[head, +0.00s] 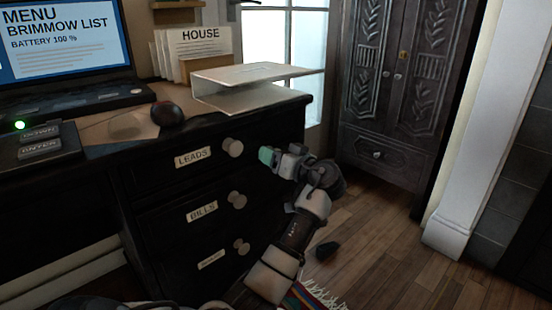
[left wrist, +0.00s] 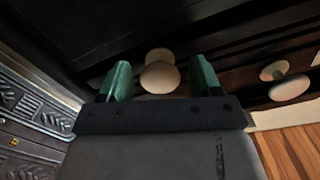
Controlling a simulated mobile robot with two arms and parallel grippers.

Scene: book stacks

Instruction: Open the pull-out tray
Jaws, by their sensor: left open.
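The dark desk has a stack of drawers with pale round knobs. The top drawer (head: 165,165), labelled LEADS, looks shut, and its knob (head: 233,147) shows. No part is marked as the pull-out tray. My left gripper (head: 268,157), with green fingertips, is open just right of that knob in the head view. In the left wrist view the open fingers (left wrist: 160,62) stand either side of a round knob (left wrist: 160,78), with gaps to both; I cannot tell whether the knob is fully between them. My right gripper is not in view.
Below are the BILLS drawer (head: 185,215) and a third drawer (head: 190,264), both looking shut. The desk top bears a laptop (head: 75,95), a mouse (head: 167,113) and a pale stand (head: 245,80). A carved cabinet (head: 385,120) stands behind right. Wooden floor (head: 390,235) is mostly clear.

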